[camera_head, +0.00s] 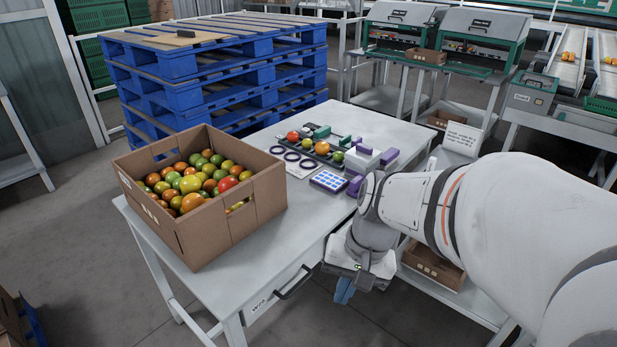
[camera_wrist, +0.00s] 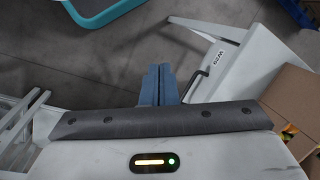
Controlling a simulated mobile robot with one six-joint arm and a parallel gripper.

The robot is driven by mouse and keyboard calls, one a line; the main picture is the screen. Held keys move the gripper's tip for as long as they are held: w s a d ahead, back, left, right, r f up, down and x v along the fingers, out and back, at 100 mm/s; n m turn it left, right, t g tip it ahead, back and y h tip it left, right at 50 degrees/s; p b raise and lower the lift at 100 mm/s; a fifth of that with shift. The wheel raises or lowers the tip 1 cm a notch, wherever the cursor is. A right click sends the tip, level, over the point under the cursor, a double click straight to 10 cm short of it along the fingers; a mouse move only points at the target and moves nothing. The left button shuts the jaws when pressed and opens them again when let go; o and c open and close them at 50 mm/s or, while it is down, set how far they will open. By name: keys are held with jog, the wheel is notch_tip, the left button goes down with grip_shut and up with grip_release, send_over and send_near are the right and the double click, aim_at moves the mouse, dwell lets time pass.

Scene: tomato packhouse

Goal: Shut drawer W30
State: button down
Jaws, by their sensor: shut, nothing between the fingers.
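Drawer W30 (camera_head: 270,302) is in the side of the white table, under its top, with a label and a dark bar handle (camera_head: 295,282). Its front looks close to flush with the table side; I see no clear gap or open interior. The wrist view also shows the drawer front (camera_wrist: 215,72) and handle, right of the fingers. My gripper (camera_head: 344,291) points down beside the table, right of the handle and apart from it in the head view. Its blue fingers (camera_wrist: 158,84) are together and empty.
A cardboard box (camera_head: 215,240) of tomatoes stands on the table (camera_head: 258,140), with rings, a tomato row and a blue-dotted card behind. Blue pallets (camera_head: 215,75) are stacked behind. Another low table with a cardboard box is on the right. Floor in front of the drawer is clear.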

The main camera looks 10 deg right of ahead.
jog(key=w+d+f+m+t+y+b, duration=0.2)
jog(key=w+d+f+m+y+b, duration=0.1)
jog(key=w+f+m+y+b, duration=0.6)
jog(key=w+d+f+m+t+b, duration=0.2)
jog(key=w+d+f+m+t, duration=0.3)
jog(key=d+m, duration=0.35)
jog(key=w+d+f+m+t+b, duration=0.1)
jog(key=w+d+f+m+t, duration=0.25)
jog(key=d+m+t, duration=0.45)
jog(key=w+a+n+b, duration=0.1)
jog(key=w+a+b, duration=0.2)
jog(key=w+a, duration=0.5)
jog(key=shift+w+f+g+h, duration=0.15)
jog(key=shift+w+g+h, duration=0.2)
jog(key=shift+w, duration=0.75)
jog(key=shift+d, duration=0.1)
